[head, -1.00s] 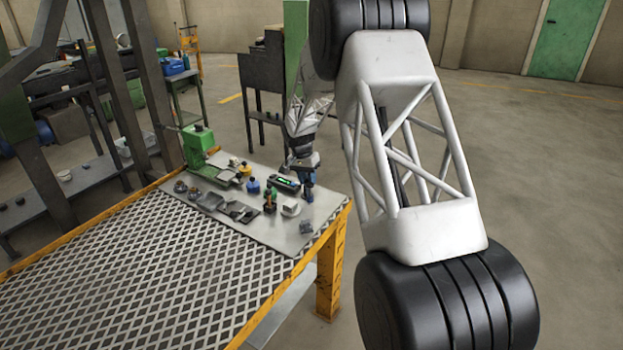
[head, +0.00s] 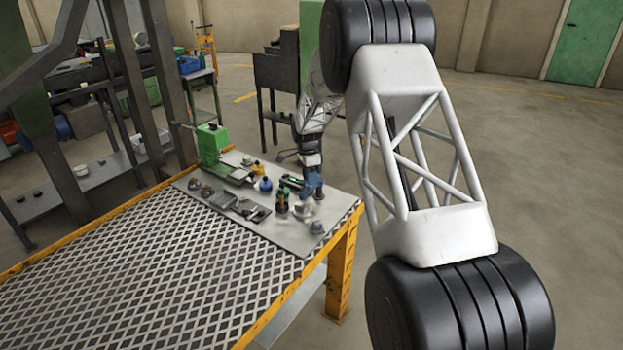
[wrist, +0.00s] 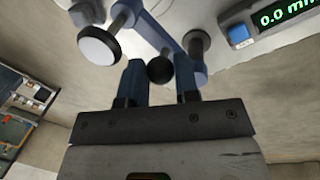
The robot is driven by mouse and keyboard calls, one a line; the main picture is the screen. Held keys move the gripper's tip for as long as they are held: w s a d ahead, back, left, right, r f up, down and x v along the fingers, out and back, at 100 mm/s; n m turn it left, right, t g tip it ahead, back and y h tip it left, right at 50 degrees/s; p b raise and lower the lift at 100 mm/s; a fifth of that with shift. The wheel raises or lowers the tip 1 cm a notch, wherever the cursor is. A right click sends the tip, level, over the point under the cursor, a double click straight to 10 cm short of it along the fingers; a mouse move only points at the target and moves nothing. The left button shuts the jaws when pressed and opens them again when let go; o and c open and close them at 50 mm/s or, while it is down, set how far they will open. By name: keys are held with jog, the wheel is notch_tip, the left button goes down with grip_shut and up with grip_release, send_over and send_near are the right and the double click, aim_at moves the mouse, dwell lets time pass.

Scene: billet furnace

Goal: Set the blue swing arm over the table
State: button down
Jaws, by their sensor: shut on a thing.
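In the wrist view my gripper (wrist: 158,75) has its two blue fingers around a black knob (wrist: 160,69) below the blue swing arm (wrist: 158,30). The blue arm runs diagonally, with a dark post (wrist: 197,41) at its right end and a white-faced black knob (wrist: 98,45) to the left. In the head view my gripper (head: 313,188) is small, at the right end of the bench's grey plate (head: 262,228). The swing arm cannot be made out clearly there. I cannot tell which surface is the task's table.
A digital readout (wrist: 268,16) is close to the right of the fingers. Several small tools and a green machine (head: 211,143) stand on the plate. The yellow-edged bench (head: 150,280) has a bare lattice top at the front left. Open floor lies to the right.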

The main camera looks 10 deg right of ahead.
dwell(0.3)
jog(key=c, duration=0.9)
grip_release()
jog(key=shift+o, duration=0.2)
jog(key=shift+r, duration=0.1)
notch_tip(320, 180, up, 8)
jog(key=w, duration=0.1)
jog(key=shift+w+a+f, duration=0.2)
jog(key=shift+w+f, duration=0.05)
